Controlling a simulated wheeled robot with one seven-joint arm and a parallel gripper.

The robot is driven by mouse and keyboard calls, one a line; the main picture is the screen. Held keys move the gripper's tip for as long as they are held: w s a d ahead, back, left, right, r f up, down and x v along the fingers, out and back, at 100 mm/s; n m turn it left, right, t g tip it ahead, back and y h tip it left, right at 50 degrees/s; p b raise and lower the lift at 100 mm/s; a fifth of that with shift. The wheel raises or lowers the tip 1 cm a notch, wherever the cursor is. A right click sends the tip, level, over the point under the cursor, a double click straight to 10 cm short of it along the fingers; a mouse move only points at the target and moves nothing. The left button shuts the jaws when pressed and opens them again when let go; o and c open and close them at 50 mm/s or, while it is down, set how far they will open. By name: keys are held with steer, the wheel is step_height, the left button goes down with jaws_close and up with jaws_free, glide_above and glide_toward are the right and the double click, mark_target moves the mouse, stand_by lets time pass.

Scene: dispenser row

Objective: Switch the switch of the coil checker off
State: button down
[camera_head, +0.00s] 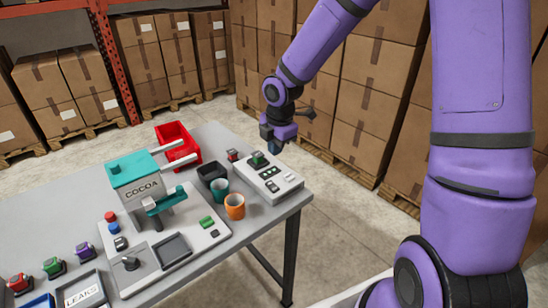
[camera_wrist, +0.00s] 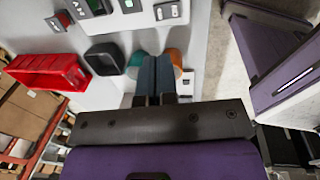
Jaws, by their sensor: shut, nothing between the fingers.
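A white box-shaped device (camera_head: 283,191) stands at the table's right end in the head view; no name is readable on it, so I cannot be sure it is the coil checker. It has a green block (camera_head: 258,158) and small dark panel parts (camera_head: 270,187) on top. Which part is the switch, and its position, are too small to tell. My gripper (camera_head: 274,143) is above and beyond the device's far end, apart from it. In the wrist view my gripper's fingers (camera_wrist: 154,80) are together and hold nothing.
Beside the device are an orange mug (camera_head: 235,207), a teal mug (camera_head: 219,190) and a black container (camera_head: 211,173). A red bin (camera_head: 177,144) and a COCOA dispenser (camera_head: 140,187) stand further left. Stacked cartons (camera_head: 372,100) are behind the table.

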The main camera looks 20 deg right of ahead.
mark_target(274, 186)
steer(key=f, duration=0.4)
steer(key=w+f, duration=0.1)
steer(key=f, duration=0.7)
steer(key=shift+w+a+f, duration=0.25)
steer(key=shift+w+a, duration=0.05)
steer(key=shift+f, duration=0.1)
steer(key=shift+w+f+g, duration=0.1)
steer(key=shift+g, duration=0.2)
steer(key=shift+s, duration=0.3)
steer(key=shift+s+d, duration=0.25)
steer(key=shift+s, duration=0.25)
steer(key=shift+r, duration=0.25)
